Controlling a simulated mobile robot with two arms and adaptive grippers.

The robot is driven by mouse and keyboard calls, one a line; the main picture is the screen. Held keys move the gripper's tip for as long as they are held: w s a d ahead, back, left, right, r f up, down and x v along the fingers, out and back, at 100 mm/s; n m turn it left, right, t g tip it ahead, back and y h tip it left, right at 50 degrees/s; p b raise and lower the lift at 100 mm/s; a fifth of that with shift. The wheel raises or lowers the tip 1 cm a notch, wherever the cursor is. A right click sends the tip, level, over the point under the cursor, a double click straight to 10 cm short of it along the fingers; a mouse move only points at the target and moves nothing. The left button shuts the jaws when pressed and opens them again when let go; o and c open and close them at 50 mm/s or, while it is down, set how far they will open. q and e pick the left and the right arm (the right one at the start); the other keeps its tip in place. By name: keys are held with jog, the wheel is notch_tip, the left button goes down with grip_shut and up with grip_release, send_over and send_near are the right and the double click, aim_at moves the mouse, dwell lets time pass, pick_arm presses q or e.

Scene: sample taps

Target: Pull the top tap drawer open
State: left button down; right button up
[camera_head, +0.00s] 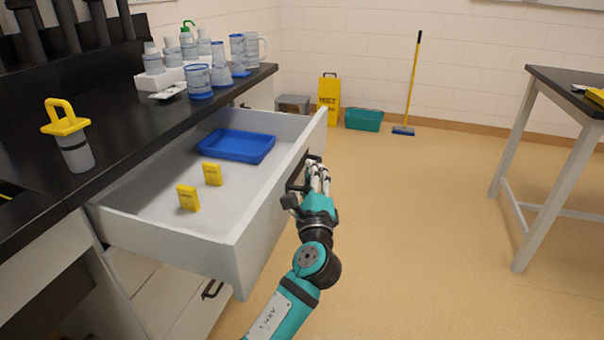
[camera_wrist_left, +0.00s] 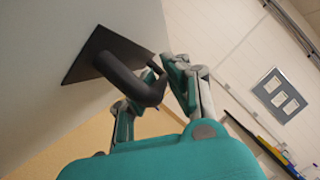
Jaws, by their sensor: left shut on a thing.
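The top tap drawer (camera_head: 225,247) is pulled far out from under the black counter, its inside in full view. Its front faces right and carries a dark bar handle (camera_head: 293,178). My left gripper (camera_head: 318,168) is at the front of the drawer, shut on the handle. In the left wrist view the handle (camera_wrist_left: 128,82) and its dark backplate stand out from the pale drawer front, with the gripper fingers (camera_wrist_left: 160,88) around the handle's end. My right gripper is in neither view.
The drawer holds a blue tray (camera_head: 237,146) and two small yellow boxes (camera_head: 188,198). A lower drawer handle (camera_head: 213,289) shows beneath. Bottles and beakers stand on the counter (camera_head: 130,120). A table (camera_head: 553,95) stands at the right. The floor between is clear.

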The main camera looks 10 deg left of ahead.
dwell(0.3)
pick_arm(q)
jog(key=c, duration=1.4)
grip_release()
jog(key=shift+s+f, duration=0.1)
jog(key=v, duration=1.2)
